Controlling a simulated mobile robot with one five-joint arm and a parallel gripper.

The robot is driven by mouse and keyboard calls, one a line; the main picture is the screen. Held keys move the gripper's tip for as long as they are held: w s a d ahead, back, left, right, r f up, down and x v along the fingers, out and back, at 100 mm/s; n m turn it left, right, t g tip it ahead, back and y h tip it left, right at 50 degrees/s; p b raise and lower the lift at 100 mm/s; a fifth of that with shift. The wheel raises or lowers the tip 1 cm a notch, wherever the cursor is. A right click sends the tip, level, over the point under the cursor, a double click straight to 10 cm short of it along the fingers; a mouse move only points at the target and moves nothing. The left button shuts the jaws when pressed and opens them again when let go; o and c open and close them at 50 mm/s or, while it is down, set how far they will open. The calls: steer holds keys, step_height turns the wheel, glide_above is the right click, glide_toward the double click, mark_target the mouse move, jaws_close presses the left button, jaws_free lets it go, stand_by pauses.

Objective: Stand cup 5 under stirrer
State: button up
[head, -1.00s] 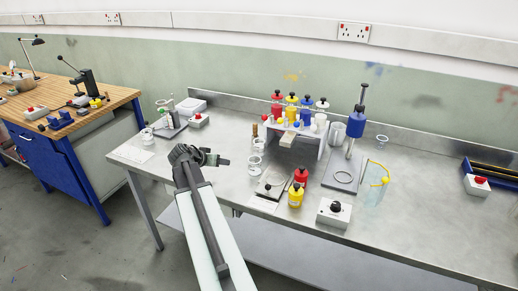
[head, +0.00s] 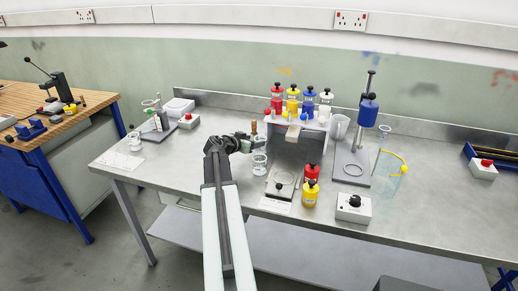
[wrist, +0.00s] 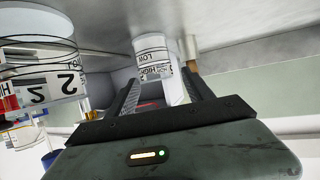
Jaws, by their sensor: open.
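The stirrer, with a blue motor (head: 369,110) on a post, stands at the right of the steel bench over a plate with a ring (head: 353,170). My gripper (head: 252,140) is open beside the clear cups near the bench's middle. In the wrist view, which looks upside down, a cup with HIGH and LOW marks (wrist: 153,55) shows beyond and between the open fingers (wrist: 163,88). No number can be read on it. A cup marked 2 (wrist: 40,75) is at the left. It cannot be told which cup is cup 5.
A white rack (head: 305,124) with red, yellow and blue bottles stands behind.

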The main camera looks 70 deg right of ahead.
mark_target(264, 138)
steer(key=b+x, duration=0.1)
steer(key=x, duration=0.1)
steer(key=b+x, duration=0.1)
steer(key=x, duration=0.2)
steer(key=b+x, duration=0.1)
steer(key=x, duration=0.2)
steer(key=shift+s+a, duration=0.1)
steer(key=shift+s, duration=0.2)
jaws_close()
steer(key=shift+a+r+p, duration=0.1)
steer(key=shift+r+p, duration=0.05)
steer(key=shift+p, duration=0.15)
steer(key=shift+a+r, duration=0.1)
steer(key=shift+r, duration=0.2)
step_height(264, 138, up, 7)
steer(key=p, duration=0.8)
steer(key=w+a, duration=0.4)
steer(key=a, duration=0.5)
steer(key=w+a+b, duration=0.1)
steer(key=w+a, duration=0.3)
steer(key=a, duration=0.5)
steer(key=shift+f, duration=0.35)
